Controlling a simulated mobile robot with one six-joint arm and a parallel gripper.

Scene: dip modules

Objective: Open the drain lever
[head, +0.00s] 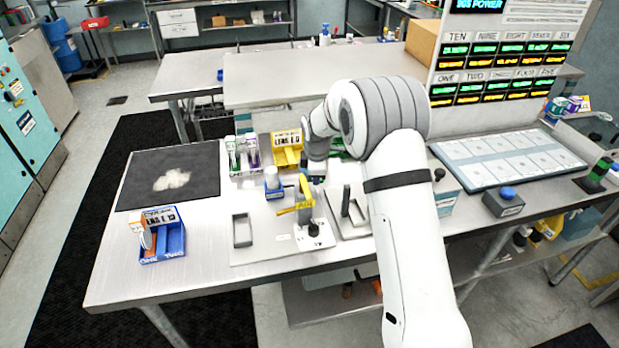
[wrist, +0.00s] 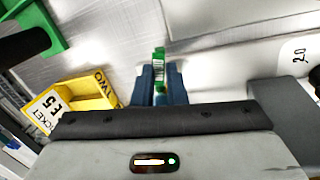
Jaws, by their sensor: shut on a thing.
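A yellow lever-like bar (head: 295,208) with dark lettering sits on a bench fixture, above a pale base with a black knob (head: 314,229). I cannot tell for sure that it is the drain lever. My gripper shows in the wrist view (wrist: 159,88) with blue fingers shut on a slim green-and-white piece (wrist: 159,58). In the head view my arm hides most of the gripper, behind the fixture near the yellow bin.
A yellow bin (head: 287,148) stands behind the fixture and shows in the wrist view (wrist: 78,98). A blue bin (head: 167,246) is at front left, beside a dark mat (head: 135,180). A grey frame (head: 241,230) lies left of the fixture. A white grid tray (head: 507,157) is at right.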

